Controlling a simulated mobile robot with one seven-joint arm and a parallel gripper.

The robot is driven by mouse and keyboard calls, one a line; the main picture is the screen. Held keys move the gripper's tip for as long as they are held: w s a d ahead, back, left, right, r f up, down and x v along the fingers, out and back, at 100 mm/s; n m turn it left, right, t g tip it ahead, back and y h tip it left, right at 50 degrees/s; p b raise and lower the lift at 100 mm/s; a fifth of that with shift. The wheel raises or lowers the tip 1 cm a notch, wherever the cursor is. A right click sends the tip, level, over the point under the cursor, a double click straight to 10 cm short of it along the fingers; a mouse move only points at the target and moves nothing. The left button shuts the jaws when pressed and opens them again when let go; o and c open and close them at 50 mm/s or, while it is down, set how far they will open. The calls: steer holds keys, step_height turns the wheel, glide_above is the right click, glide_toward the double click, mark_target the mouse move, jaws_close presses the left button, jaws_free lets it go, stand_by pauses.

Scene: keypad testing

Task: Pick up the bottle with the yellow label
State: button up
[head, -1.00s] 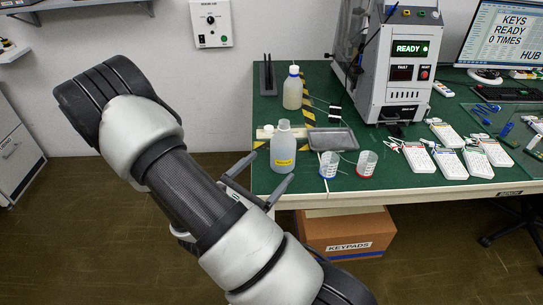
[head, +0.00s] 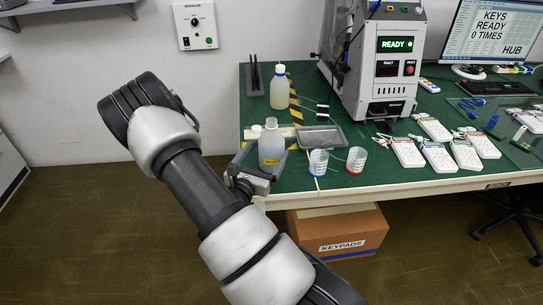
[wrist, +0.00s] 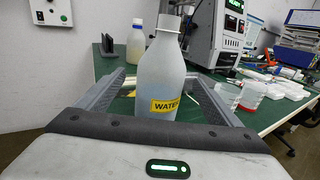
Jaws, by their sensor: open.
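The bottle with the yellow label (head: 271,145) stands upright near the front left edge of the green bench, its cap off. In the wrist view the bottle (wrist: 160,72) is close and centred, with "WATER" partly readable on its label (wrist: 165,106). My gripper (head: 262,160) is open at the bench edge. In the wrist view its fingers reach along the left and right sides of the bottle, with gaps showing on both sides. In the head view the fingers partly hide the bottle's lower part.
A second, capped bottle (head: 279,92) stands farther back. Two graduated cups, one blue-based (head: 318,162) and one red-based (head: 356,160), stand right of the labelled bottle. A grey tray (head: 321,138) lies behind them. The testing machine (head: 382,60) and several keypads (head: 438,157) are farther right.

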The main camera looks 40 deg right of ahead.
steer(key=x, duration=0.5)
steer(key=shift+s+d+r+b, duration=0.1)
steer(key=shift+d+r+b, duration=0.05)
steer(key=shift+r+b, duration=0.15)
steer(key=c, duration=1.8)
